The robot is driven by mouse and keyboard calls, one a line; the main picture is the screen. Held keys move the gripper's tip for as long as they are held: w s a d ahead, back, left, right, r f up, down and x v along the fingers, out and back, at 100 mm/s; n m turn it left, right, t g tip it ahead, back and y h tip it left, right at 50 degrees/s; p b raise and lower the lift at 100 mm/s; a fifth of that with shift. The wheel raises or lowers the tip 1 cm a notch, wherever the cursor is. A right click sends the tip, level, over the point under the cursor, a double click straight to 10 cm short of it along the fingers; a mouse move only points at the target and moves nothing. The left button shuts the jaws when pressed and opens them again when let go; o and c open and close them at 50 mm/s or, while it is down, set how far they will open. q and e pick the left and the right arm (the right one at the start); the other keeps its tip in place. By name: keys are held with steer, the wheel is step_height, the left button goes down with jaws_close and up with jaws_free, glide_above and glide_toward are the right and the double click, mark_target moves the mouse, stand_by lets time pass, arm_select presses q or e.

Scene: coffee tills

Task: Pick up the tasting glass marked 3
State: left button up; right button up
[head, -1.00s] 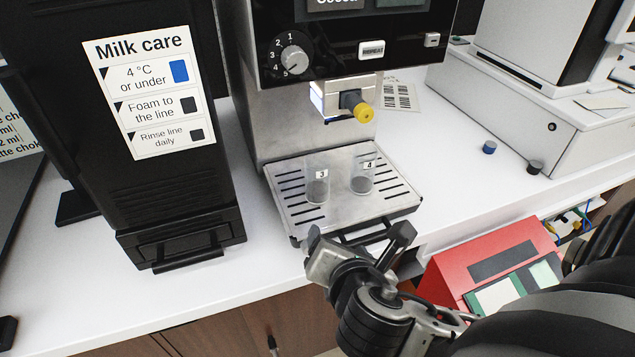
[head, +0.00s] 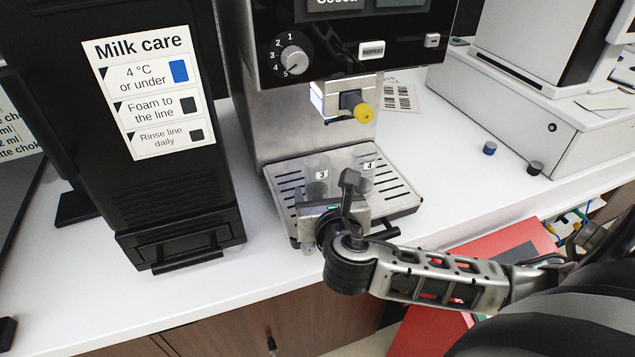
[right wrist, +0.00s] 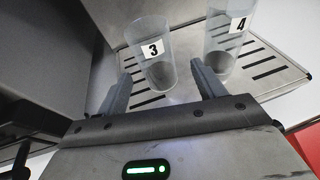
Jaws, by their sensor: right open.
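The glass marked 3 (head: 316,173) is clear and stands upright on the left of the machine's metal drip tray (head: 285,179). The glass marked 4 (head: 366,166) stands to its right. My right gripper (head: 322,187) is over the tray's front edge, hiding the lower part of glass 3 in the head view. In the right wrist view, glass 3 (right wrist: 154,60) rises between and beyond the two open fingers (right wrist: 160,88). Glass 4 (right wrist: 226,40) stands just beyond the right finger. My left gripper is out of view.
The coffee machine (head: 300,120) stands behind the tray, its yellow-tipped spout (head: 363,112) above. A black milk unit (head: 180,200) is close on the left. A red box (head: 410,335) is below the counter's edge. White counter (head: 450,180) is free to the right.

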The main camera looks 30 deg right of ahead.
mark_target(320, 189)
steer(key=x, duration=0.5)
steer(key=shift+w+a+f, duration=0.1)
steer(key=shift+a, duration=0.05)
steer(key=c, duration=1.1)
